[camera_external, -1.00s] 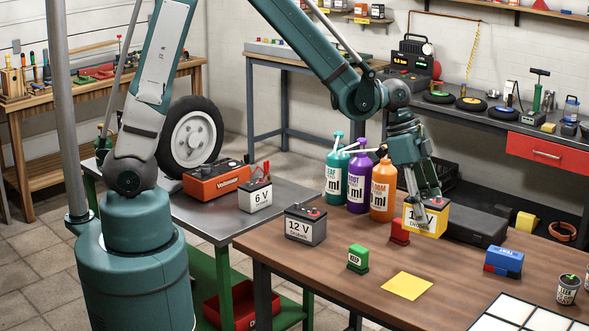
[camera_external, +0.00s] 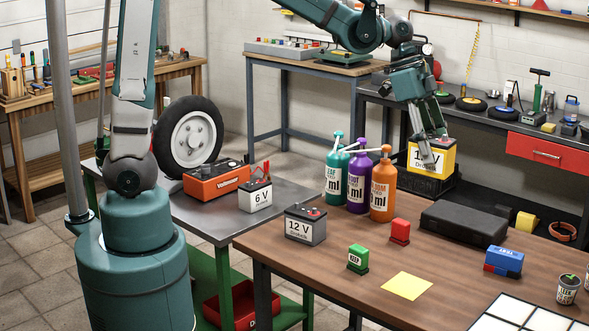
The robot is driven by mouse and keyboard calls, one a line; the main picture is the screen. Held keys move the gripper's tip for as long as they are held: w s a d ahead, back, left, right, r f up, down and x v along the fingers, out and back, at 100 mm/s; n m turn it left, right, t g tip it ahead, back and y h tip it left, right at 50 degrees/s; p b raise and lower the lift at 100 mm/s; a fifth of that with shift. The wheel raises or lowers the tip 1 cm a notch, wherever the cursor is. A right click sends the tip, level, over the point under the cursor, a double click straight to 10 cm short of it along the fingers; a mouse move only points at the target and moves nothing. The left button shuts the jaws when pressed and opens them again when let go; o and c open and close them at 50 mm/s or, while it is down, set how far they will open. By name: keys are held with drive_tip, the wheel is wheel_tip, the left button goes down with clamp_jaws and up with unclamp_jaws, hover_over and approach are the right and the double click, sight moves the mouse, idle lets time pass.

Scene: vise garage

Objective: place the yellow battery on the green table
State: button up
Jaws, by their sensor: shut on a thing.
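The yellow battery (camera_external: 443,160) has a white label and a dark top. My gripper (camera_external: 428,148) is shut on it and holds it in the air, above and behind the black case on the wooden bench. One finger crosses the front of its label. The green table (camera_external: 222,213) stands left of the wooden bench; it has a grey metal top and green legs and lower shelf. On its top are a white 6V battery (camera_external: 255,194) and an orange Voltmaster unit (camera_external: 213,182).
A grey 12 V battery (camera_external: 305,225), a green stamp (camera_external: 358,257), a red stamp (camera_external: 400,231), several pump bottles (camera_external: 381,192) and a black case (camera_external: 463,220) stand on the wooden bench (camera_external: 330,285). The green table's front has bare room.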

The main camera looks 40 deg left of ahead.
drive_tip(key=shift+w+a+r, duration=0.15)
drive_tip(key=shift+a+r, duration=0.15)
drive_tip(key=shift+a, duration=0.05)
drive_tip(key=w+a+r+n+t+y+b, duration=0.15)
drive_tip(key=w+a+n, duration=0.25)
drive_tip(key=a, duration=1.5)
drive_tip(key=w+a+n+t+b, duration=0.15)
drive_tip(key=w+a+n, duration=0.25)
drive_tip(key=a, duration=1.5)
drive_tip(key=s+a+f+n+y+b, duration=0.1)
drive_tip(key=s+a+n+b, duration=0.3)
drive_tip(key=a, duration=0.7)
drive_tip(key=s+a+n+t+y+p, duration=0.1)
drive_tip(key=s+a+n, duration=0.1)
drive_tip(key=s+a, duration=0.7)
drive_tip(key=s+a+f+n+y+b, duration=0.1)
drive_tip(key=s+a+n+b, duration=0.15)
drive_tip(key=a, duration=1.05)
wheel_tip(320, 180, down, 25)
drive_tip(key=p, duration=0.1)
drive_tip(key=shift+s+f, duration=0.15)
drive_tip(key=shift+s, duration=0.2)
drive_tip(key=shift+f, duration=0.15)
drive_tip(key=shift+f+b, duration=1)
drive_tip(key=shift+f, duration=1.8)
